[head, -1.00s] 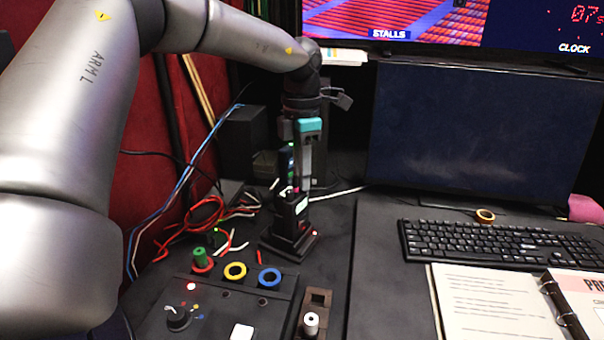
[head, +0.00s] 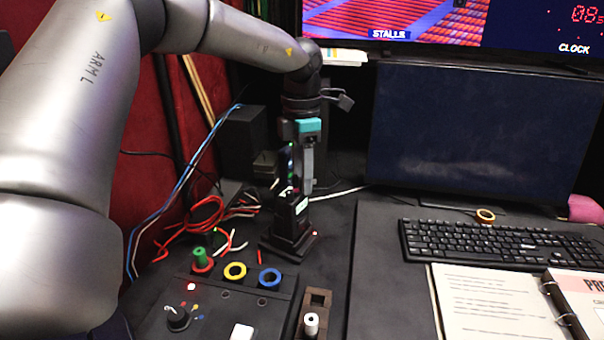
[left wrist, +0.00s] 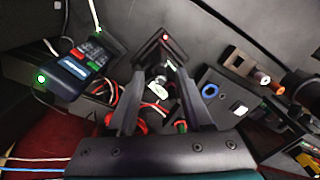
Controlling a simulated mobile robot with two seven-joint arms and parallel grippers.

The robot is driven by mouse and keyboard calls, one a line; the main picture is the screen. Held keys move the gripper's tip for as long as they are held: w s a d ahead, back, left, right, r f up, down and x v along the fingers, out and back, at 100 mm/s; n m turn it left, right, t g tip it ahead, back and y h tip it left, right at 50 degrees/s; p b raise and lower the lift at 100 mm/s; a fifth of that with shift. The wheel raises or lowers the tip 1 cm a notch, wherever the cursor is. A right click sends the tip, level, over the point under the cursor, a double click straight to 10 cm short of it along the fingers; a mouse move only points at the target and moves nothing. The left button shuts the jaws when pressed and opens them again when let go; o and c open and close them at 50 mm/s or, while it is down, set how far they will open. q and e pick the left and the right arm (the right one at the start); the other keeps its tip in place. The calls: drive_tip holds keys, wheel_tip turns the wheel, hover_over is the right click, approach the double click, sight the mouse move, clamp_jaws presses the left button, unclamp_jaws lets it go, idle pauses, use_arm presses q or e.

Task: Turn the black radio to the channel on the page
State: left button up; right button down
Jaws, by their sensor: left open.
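The black radio (head: 289,222) stands upright on its dark base left of the monitor, with a small pale lit display on its side. In the left wrist view its top and a small pale mark show between the fingers (left wrist: 165,52). My left gripper (head: 298,187) points down just above the radio's top, its fingers open and apart. I cannot tell whether a finger touches the radio. The page (head: 490,300) lies in an open binder at the lower right; its text is too small to read. My right gripper is not in view.
A control panel (head: 215,318) with a knob and green, yellow and blue rings stands in front of the radio. Red and white cables (head: 205,215) lie left of it. A keyboard (head: 500,242) and a dark monitor (head: 480,130) are at the right.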

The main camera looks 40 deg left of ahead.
use_arm(q)
wheel_tip(320, 180, up, 15)
drive_tip(key=p, duration=0.3)
drive_tip(key=shift+a+r, duration=0.15)
drive_tip(key=shift+w, duration=0.1)
